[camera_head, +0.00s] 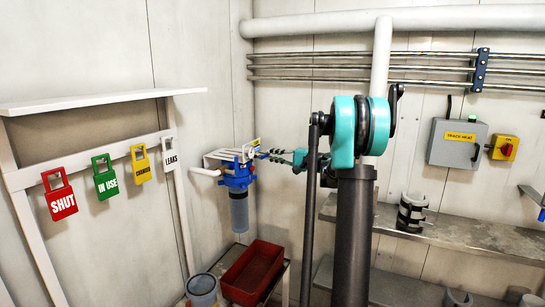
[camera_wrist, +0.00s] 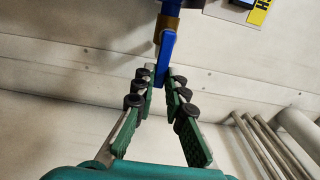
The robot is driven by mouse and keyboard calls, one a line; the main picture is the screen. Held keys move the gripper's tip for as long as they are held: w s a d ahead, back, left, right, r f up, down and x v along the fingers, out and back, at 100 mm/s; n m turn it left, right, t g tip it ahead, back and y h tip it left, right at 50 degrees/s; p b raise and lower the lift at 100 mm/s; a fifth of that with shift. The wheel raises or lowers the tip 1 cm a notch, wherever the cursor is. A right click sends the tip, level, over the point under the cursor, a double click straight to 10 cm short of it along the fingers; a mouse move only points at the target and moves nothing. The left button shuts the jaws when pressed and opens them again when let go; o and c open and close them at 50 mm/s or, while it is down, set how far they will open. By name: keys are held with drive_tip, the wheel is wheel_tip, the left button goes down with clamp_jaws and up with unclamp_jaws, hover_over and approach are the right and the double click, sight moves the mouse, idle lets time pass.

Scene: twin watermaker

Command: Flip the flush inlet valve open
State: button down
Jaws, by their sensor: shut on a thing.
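The flush inlet valve shows in the wrist view as a blue lever (camera_wrist: 166,52) on a brass-coloured body (camera_wrist: 171,8). The lever hangs down from the body, and its lower end is between my fingertips. My gripper (camera_wrist: 161,82) has its green fingers with black pads closed on that end. In the head view my gripper (camera_head: 270,155) reaches left to the pipework beside the blue filter housing (camera_head: 238,180) on the wall. The lever is too small to make out clearly there.
A yellow label (camera_wrist: 258,14) is partly cut off at the wrist view's top. A red bin (camera_head: 250,275) and a grey bucket (camera_head: 202,290) stand below the filter. Coloured tags, including a red SHUT tag (camera_head: 60,196), hang at left. A metal shelf (camera_head: 450,232) runs along the right wall.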

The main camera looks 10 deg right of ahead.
drive_tip(key=shift+f, duration=0.1)
drive_tip(key=c, duration=1.8)
unclamp_jaws()
drive_tip(key=shift+d, duration=0.1)
drive_tip(key=shift+c, duration=0.2)
drive_tip(key=v, duration=1.2)
